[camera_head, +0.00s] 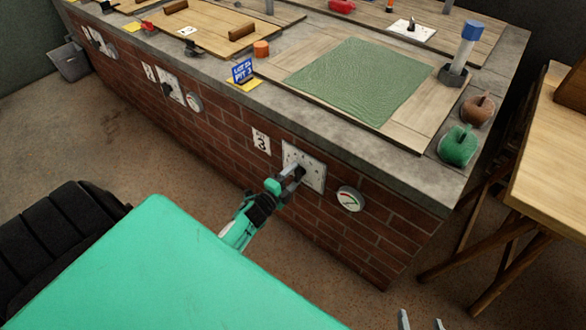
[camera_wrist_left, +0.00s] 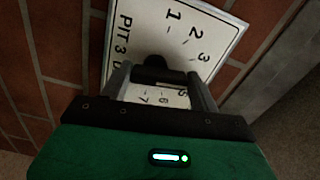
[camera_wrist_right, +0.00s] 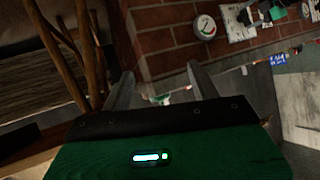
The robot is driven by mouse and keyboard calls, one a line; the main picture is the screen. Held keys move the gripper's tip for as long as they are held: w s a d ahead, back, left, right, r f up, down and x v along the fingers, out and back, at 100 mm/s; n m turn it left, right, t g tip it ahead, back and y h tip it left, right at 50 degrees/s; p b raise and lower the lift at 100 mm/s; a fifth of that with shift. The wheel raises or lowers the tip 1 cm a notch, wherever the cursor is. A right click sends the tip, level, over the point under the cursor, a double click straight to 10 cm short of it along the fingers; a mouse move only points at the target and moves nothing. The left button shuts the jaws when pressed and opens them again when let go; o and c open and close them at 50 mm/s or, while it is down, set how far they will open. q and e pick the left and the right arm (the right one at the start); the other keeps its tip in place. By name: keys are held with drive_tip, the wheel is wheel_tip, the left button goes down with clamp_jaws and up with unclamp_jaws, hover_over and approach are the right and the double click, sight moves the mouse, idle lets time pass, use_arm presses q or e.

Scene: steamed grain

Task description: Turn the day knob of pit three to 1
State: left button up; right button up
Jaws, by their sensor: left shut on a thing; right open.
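The white dial plate of pit three (camera_head: 316,173) is on the brick front, beside a sign reading 3 (camera_head: 261,141). In the left wrist view the plate (camera_wrist_left: 150,18) reads PIT 3, with the numerals 1, 2, 3 and 6, 7 legible. My left gripper (camera_head: 295,173) is shut on the dark day knob (camera_wrist_left: 155,70) at the plate's middle. The fingers hide part of the knob and some numerals, and I cannot tell which numeral it points to. My right gripper (camera_wrist_right: 163,82) is open and empty, low and away from the wall; its fingertips show at the head view's bottom edge (camera_head: 421,322).
A round gauge (camera_head: 349,198) sits right of the dial. A wooden table (camera_head: 550,150) stands at right. Floor before the wall is clear.

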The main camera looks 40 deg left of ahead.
use_arm(q)
drive_tip(key=n+p, duration=0.1)
drive_tip(key=n, duration=0.4)
drive_tip(key=n+p, duration=0.1)
drive_tip(key=n, duration=0.4)
drive_tip(key=f+n+p, duration=0.1)
drive_tip(key=n+p, duration=0.1)
drive_tip(key=n, duration=0.4)
drive_tip(key=shift+a, duration=0.15)
use_arm(e)
drive_tip(key=s+d+r+g+h, duration=0.1)
drive_tip(key=s+d+g+h, duration=0.2)
drive_tip(key=d, duration=0.6)
drive_tip(key=s+g, duration=0.2)
drive_tip(key=g, duration=0.1)
drive_tip(key=shift+r+m+h, duration=0.2)
drive_tip(key=shift+m+h, duration=0.1)
drive_tip(key=shift+h, duration=0.1)
use_arm(q)
drive_tip(key=shift+n, duration=0.3)
use_arm(e)
drive_tip(key=shift+s, duration=0.1)
use_arm(q)
drive_tip(key=o, duration=1)
